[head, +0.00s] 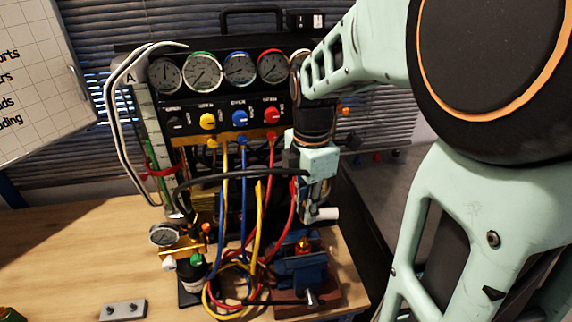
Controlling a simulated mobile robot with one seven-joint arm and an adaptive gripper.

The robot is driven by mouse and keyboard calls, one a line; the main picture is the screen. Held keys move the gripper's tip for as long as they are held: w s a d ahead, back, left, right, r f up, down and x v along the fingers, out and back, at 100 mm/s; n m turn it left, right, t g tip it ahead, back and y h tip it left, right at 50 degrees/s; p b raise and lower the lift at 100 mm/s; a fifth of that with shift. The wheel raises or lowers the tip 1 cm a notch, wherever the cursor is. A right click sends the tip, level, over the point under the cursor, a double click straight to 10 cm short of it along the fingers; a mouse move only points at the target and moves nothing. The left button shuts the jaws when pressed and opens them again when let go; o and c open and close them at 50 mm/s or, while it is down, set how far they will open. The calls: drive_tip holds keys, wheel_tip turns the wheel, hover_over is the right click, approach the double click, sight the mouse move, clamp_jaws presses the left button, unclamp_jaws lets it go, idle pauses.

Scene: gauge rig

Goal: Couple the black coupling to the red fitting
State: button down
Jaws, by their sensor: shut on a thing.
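My gripper (312,210) hangs downward right of the gauge panel, with its fingers mostly hidden behind its own body. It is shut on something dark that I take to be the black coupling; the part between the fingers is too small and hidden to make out. A black hose (240,176) arches from the left of the rig to my gripper. A small red and brass fitting (303,245) stands upright on a blue vise (300,268) below my gripper. A gap shows between the fingers and this fitting.
The gauge panel (222,100) with several dials and knobs stands behind. Yellow, blue and red hoses (243,215) hang before it and coil beside the vise. A small gauge (164,235) on brass parts is at left. A grey block (123,309) lies on the wooden bench (60,255), clear at left.

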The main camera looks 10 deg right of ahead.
drive_tip(key=shift+f, duration=0.1)
drive_tip(key=shift+f+b, duration=1.95)
drive_tip(key=shift+f, duration=0.6)
drive_tip(key=shift+f, duration=0.15)
drive_tip(key=shift+f+b, duration=0.8)
drive_tip(key=shift+f, duration=0.25)
drive_tip(key=shift+f, duration=0.15)
drive_tip(key=c, duration=1.4)
unclamp_jaws()
drive_tip(key=shift+c, duration=0.2)
